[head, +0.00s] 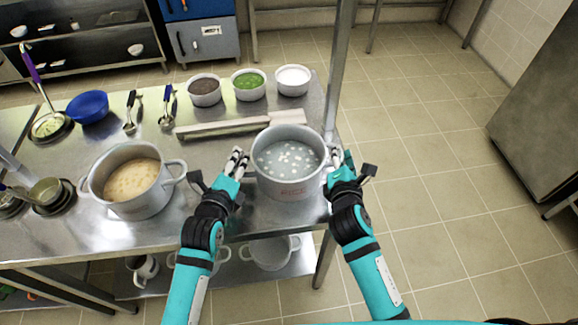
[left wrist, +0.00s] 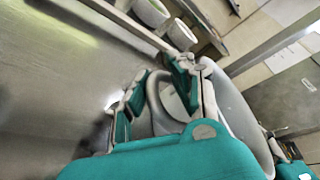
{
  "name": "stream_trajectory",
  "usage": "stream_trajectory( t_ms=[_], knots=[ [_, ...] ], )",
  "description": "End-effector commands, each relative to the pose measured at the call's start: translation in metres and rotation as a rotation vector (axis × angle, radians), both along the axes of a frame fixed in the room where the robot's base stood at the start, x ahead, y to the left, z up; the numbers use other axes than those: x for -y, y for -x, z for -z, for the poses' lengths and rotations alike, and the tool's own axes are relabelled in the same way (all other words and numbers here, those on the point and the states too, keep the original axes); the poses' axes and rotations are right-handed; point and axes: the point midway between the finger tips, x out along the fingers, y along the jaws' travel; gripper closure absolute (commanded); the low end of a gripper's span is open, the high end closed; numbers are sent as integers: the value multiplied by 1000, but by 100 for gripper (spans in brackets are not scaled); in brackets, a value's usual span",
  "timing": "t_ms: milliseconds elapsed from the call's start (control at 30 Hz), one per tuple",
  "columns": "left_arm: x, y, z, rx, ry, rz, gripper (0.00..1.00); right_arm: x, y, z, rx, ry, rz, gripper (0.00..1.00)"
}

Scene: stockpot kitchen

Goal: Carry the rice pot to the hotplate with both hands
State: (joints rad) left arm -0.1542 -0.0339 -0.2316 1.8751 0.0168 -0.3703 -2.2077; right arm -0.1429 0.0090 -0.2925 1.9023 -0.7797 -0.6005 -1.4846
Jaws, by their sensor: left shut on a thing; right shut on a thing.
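The rice pot (head: 287,184) is a grey metal pot with white bits floating in cloudy water. It is upright at the right end of the steel table; I cannot tell whether it rests on the top or hangs just above it. My left gripper (head: 238,160) is shut on its left handle, and my right gripper (head: 338,158) is shut on its right handle. In the left wrist view, the fingers of my left gripper (left wrist: 160,85) close around the looped handle, with the pot wall (left wrist: 238,112) to the right. I cannot make out a hotplate.
A second pot (head: 146,202) with beige contents stands to the left on the steel table (head: 75,235). Behind are a long metal bar (head: 215,128), three white tubs (head: 205,91), ladles and a blue bowl (head: 88,106). An upright post (head: 338,65) rises behind the rice pot. Open floor lies right.

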Motion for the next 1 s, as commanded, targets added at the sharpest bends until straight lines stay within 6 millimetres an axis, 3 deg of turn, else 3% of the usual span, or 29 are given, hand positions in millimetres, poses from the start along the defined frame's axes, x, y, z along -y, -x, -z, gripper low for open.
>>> stream_trajectory(
  t_ms=[633,1000],
  knots=[
    [-3,1,3,-11,-12,-3,100,0,0,-4,3,0,1,100],
    [-3,0,-28,-7,-11,-3,100,1,-1,-34,6,0,2,100]
  ],
)
